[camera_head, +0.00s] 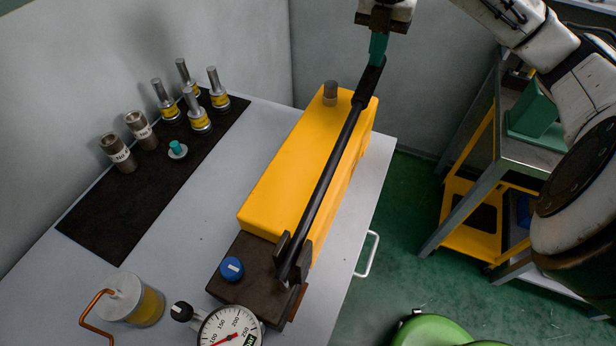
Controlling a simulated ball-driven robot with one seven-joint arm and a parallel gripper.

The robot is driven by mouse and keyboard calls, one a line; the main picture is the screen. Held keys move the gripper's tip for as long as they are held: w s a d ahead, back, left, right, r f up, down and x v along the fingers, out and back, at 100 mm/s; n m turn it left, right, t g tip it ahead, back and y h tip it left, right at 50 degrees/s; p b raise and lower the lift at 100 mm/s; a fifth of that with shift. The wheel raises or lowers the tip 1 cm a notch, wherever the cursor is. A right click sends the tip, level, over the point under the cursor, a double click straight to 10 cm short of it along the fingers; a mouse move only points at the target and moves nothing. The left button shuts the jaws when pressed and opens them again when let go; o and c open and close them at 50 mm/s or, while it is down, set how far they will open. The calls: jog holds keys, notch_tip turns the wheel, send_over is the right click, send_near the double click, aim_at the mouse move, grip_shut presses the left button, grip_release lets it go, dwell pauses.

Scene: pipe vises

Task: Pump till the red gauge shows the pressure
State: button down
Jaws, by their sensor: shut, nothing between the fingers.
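The hand pump has a yellow body (292,168) on the grey bench, with a dark block (250,262) at its near end. Its long black lever (325,180) slants from that block to the pump's far end. My gripper (376,60) is shut, its teal fingers at the lever's far grip end; I cannot tell whether they touch it. A white-faced gauge (232,326) with a red needle stands at the near edge, cut off by the frame. The needle points lower left; numbers 100 to 250 show. A blue knob (232,268) is on the dark block.
A black mat (110,217) at left holds several metal fittings with labels and a small teal-topped piece (177,148). A clear jar (137,302) with yellow fluid and a copper tube is at lower left. A yellow-grey cart (470,240) and green round object (430,332) are at right.

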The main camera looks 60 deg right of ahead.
notch_tip(320, 180, up, 8)
jog(key=a+p, duration=0.2)
jog(key=p, duration=0.5)
jog(key=shift+f+b, duration=0.35)
jog(key=shift+f, duration=0.25)
jog(key=shift+d+f+b, duration=0.2)
jog(key=shift+f+b, duration=0.3)
jog(key=shift+f, duration=0.15)
jog(key=shift+d+f+b, duration=0.25)
jog(key=shift+f+b, duration=0.45)
jog(key=shift+f, duration=0.25)
jog(key=shift+d+f+b, duration=0.25)
jog(key=shift+f+b, duration=0.45)
jog(key=shift+f, duration=0.25)
notch_tip(320, 180, up, 6)
jog(key=a+p, duration=0.1)
jog(key=p, duration=0.5)
jog(key=shift+a+r, duration=0.15)
jog(key=shift+a, duration=0.15)
jog(key=shift+s, duration=0.1)
